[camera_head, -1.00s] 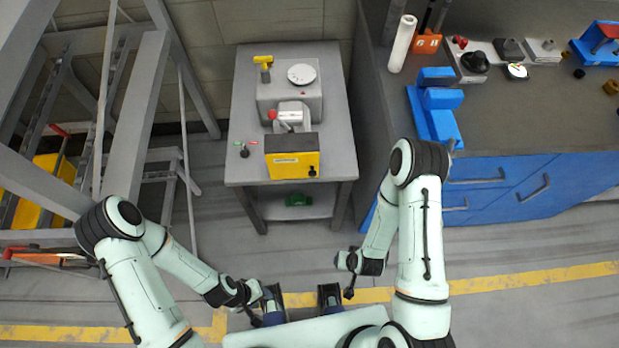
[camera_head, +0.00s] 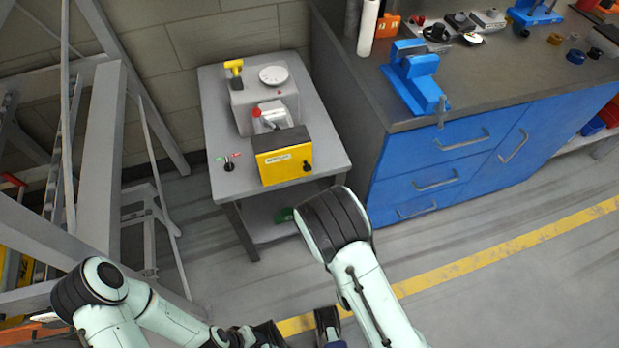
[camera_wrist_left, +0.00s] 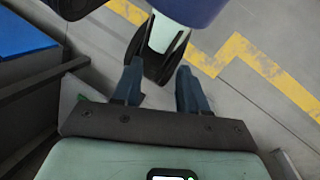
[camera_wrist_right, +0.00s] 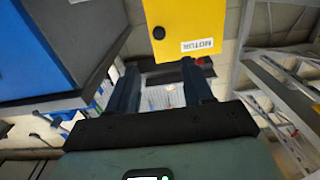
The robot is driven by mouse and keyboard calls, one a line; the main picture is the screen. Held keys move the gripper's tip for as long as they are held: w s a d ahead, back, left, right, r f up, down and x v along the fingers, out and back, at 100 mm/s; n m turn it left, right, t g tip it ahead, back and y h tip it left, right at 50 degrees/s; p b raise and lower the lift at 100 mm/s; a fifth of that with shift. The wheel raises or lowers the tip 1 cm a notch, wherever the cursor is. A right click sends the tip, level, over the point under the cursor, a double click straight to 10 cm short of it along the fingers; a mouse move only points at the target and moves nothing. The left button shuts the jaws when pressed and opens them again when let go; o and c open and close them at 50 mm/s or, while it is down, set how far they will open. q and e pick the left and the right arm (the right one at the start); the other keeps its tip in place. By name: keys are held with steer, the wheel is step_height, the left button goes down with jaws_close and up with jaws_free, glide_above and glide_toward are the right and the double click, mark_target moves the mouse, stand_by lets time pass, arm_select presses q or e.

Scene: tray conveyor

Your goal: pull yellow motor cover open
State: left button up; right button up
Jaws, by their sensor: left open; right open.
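The yellow motor cover (camera_head: 285,165) is the front face of a machine on a small grey table. It looks shut. A round black knob (camera_head: 307,166) sits at its right side. In the right wrist view the cover (camera_wrist_right: 196,28) is upside down at the top, with its knob (camera_wrist_right: 158,32) and white label. My right gripper (camera_wrist_right: 160,70) is open and empty, its fingertips just below the cover in that view, apart from the knob. In the head view it is hidden behind my right arm. My left gripper (camera_wrist_left: 158,68) is open and empty over the floor.
The grey table (camera_head: 222,180) also holds a yellow handle (camera_head: 234,68), a white dial (camera_head: 273,76) and small knobs at left. A blue drawer cabinet (camera_head: 440,165) stands to the right. Grey framing (camera_head: 107,150) stands at left. The floor in front is clear.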

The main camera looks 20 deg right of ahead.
steer(key=b, duration=0.6)
glide_toward(308, 170)
steer(key=w, duration=0.6)
steer(key=shift+w+a, duration=0.1)
steer(key=shift+w, duration=0.2)
steer(key=shift+w+r, duration=0.1)
steer(key=shift+w, duration=0.7)
arm_select(q)
steer(key=w+a+f+t+y, duration=0.1)
steer(key=w+a+f+t, duration=0.2)
steer(key=w+f, duration=0.5)
steer(key=shift+w+a+n, duration=0.3)
steer(key=shift+w+a, duration=0.25)
steer(key=shift+a, duration=0.05)
arm_select(e)
jaws_close()
